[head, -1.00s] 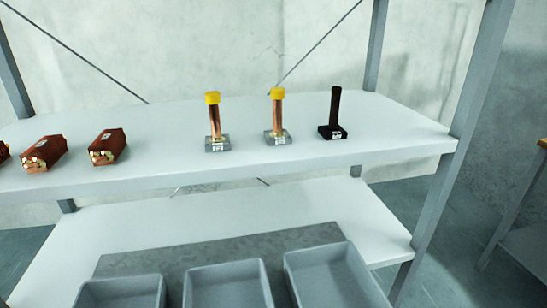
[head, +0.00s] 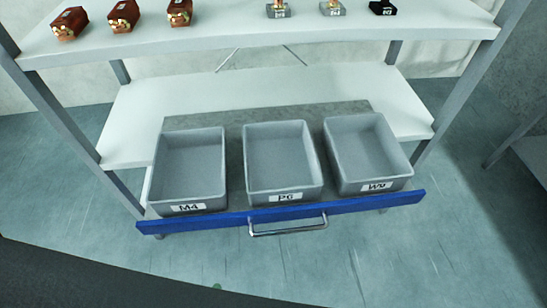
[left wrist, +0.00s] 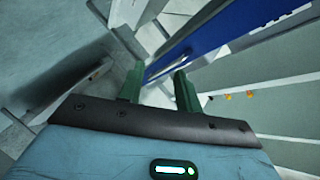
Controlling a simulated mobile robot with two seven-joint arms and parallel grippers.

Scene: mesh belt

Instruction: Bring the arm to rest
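My left gripper (left wrist: 158,82) shows in the left wrist view with its two green fingers apart and nothing seen between them. A blue panel (left wrist: 215,35) lies beyond the fingertips there; I cannot tell the exact distance. In the head view the drawer's blue front (head: 215,221) with a metal handle (head: 289,228) stands out below the shelving, with no gripper on the handle.
Three empty grey bins stand in the drawer: M4 (head: 190,170), P6 (head: 281,160) and one at right (head: 366,155). Brown blocks (head: 123,16) and small stands (head: 332,8) sit on the upper shelf (head: 240,38). The floor (head: 330,270) before the drawer looks clear.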

